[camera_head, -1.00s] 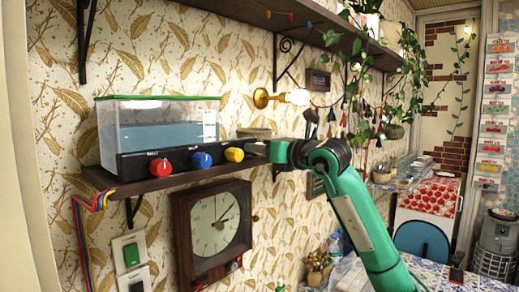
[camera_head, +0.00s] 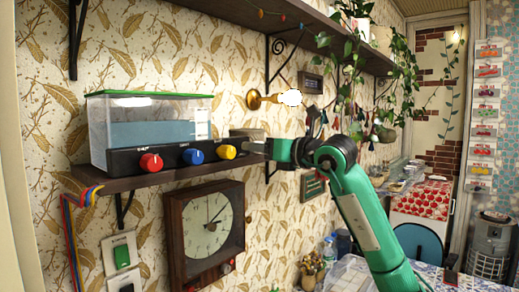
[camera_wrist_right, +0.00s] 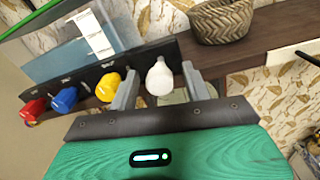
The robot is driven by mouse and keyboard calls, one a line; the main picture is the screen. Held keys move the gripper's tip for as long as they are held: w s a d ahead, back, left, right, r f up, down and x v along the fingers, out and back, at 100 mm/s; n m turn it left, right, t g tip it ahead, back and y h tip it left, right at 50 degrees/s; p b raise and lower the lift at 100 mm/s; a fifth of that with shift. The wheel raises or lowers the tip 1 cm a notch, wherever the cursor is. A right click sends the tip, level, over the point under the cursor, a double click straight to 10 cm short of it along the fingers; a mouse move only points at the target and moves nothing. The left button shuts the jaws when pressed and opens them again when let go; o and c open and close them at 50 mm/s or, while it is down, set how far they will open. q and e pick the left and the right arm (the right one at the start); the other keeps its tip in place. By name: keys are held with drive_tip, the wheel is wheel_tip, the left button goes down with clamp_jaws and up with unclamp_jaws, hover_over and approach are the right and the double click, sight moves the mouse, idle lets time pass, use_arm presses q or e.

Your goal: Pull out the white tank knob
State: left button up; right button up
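The tank (camera_head: 150,128) is a clear box with blue liquid, a green lid and a black front strip, on a wooden shelf. In the right wrist view, the white knob (camera_wrist_right: 160,77) is at the right end of the strip (camera_wrist_right: 72,85). My right gripper (camera_wrist_right: 160,84) is open, with one finger on each side of the white knob and a visible gap on both sides. In the head view my right gripper (camera_head: 258,147) is beside the strip's right end and the white knob cannot be made out. My left gripper is not in view.
Red (camera_head: 151,162), blue (camera_head: 193,156) and yellow (camera_head: 228,151) knobs line the strip; yellow is closest to my left-hand finger in the wrist view. A woven basket (camera_wrist_right: 222,21) stands on the shelf behind. A clock (camera_head: 207,225) hangs below, a lamp (camera_head: 290,97) above.

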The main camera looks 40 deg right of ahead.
drive_tip(key=s+d+b, duration=0.1)
drive_tip(key=s+b, duration=0.7)
drive_tip(key=s, duration=0.5)
drive_tip(key=shift+s+d, duration=0.35)
drive_tip(key=shift+s, duration=0.05)
